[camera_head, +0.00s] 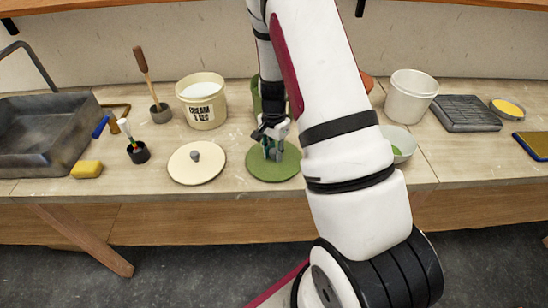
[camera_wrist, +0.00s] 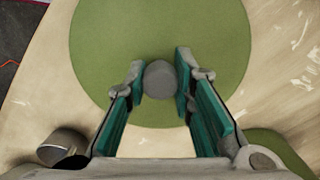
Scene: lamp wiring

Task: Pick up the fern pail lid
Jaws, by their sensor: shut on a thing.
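The fern pail lid (camera_head: 265,172) is a flat green disc with a grey knob, on the bench in the middle of the head view. In the wrist view the green lid (camera_wrist: 215,30) fills the upper middle, and its round grey knob (camera_wrist: 160,80) sits between my fingertips. My gripper (camera_head: 273,150) points down over the lid. In the wrist view my gripper (camera_wrist: 160,82) is shut on the knob, one finger on each side. I cannot tell whether the lid is clear of the bench. The green pail (camera_head: 257,98) stands behind, mostly hidden by my arm.
A cream lid (camera_head: 197,163) lies left of the green one, with a cream pail (camera_head: 202,100) behind it. A white bucket (camera_head: 410,97) and a bowl (camera_head: 398,144) stand to the right. A dark sink (camera_head: 45,130) and yellow sponge (camera_head: 87,169) are at the left.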

